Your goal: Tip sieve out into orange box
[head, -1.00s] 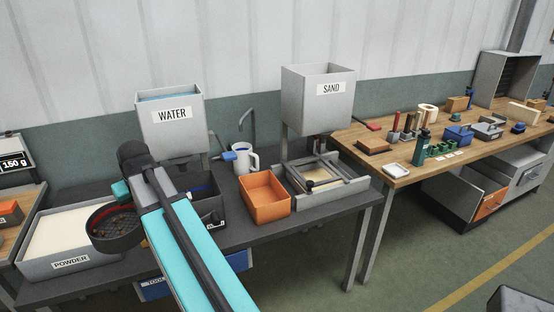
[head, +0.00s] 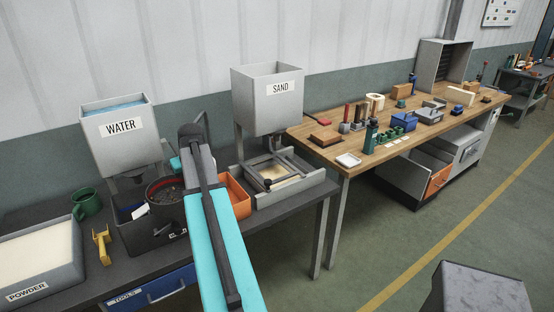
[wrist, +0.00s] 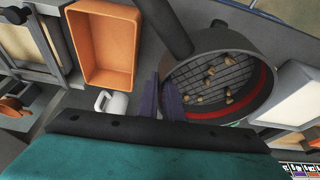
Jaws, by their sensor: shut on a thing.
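My gripper (wrist: 166,98) is shut on the sieve, a round dark pan with a mesh floor and a red band. In the wrist view the sieve (wrist: 207,76) holds several small tan lumps on its mesh. In the head view the sieve (head: 163,194) is open side up, above the dark bin left of the orange box. The orange box (head: 238,196) is partly hidden behind my arm. In the wrist view it (wrist: 104,45) looks empty and lies to the left of the sieve, apart from it. My fingertips are hidden in the head view.
A dark bin (head: 140,236) stands below the sieve. The powder tray (head: 38,265), a yellow scoop (head: 102,245) and a green mug (head: 87,201) are at left. The water tank (head: 118,135) and sand hopper (head: 268,98) rise behind. A white mug (wrist: 112,102) stands near the orange box.

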